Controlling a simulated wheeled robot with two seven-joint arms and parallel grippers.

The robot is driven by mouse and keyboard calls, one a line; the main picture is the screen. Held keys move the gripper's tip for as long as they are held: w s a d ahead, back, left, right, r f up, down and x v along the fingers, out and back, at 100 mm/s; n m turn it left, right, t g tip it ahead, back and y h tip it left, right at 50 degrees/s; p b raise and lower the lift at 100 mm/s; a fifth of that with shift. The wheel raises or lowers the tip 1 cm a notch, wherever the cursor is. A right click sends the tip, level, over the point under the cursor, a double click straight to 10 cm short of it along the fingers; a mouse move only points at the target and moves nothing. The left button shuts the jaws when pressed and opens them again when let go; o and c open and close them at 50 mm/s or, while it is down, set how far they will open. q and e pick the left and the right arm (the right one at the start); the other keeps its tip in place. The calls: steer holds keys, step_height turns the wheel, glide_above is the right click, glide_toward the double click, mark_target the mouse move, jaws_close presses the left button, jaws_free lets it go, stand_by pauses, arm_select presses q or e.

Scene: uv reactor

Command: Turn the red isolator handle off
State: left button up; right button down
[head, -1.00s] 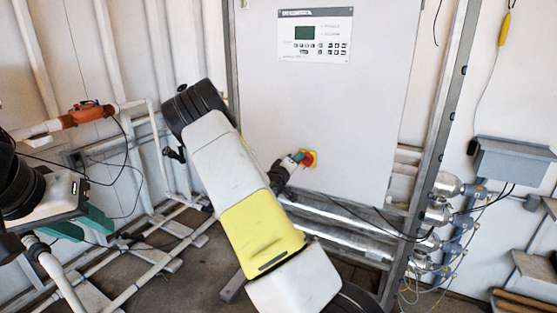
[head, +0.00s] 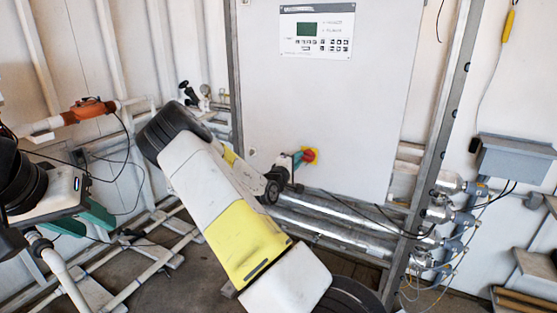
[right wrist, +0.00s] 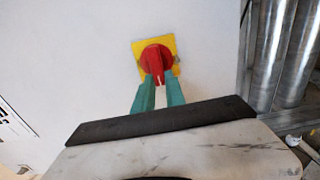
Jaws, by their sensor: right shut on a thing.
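The red isolator handle (head: 310,155) is on a yellow plate low on the white cabinet's front. In the right wrist view the red handle (right wrist: 152,62) sits on the yellow plate (right wrist: 169,43), its grip pointing down between the teal fingers. My right gripper (head: 299,158) is at the handle from the left, and its fingers (right wrist: 160,82) are shut on the handle's grip. The fingers partly hide the grip. My left gripper (head: 84,222) is far left, away from the cabinet, with its two teal fingers apart and nothing seen between them.
The white cabinet (head: 330,100) has a control panel (head: 316,32) at its top. Metal pipes (head: 320,232) run below it. A metal post and valves (head: 440,212) stand to the right, with a grey box (head: 515,158) beyond. White pipes and an orange fitting (head: 88,112) are at left.

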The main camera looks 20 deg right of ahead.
steer(key=shift+f, duration=0.1)
steer(key=c, duration=1.4)
jaws_free()
steer(key=v, duration=0.8)
steer(key=shift+d, duration=0.1)
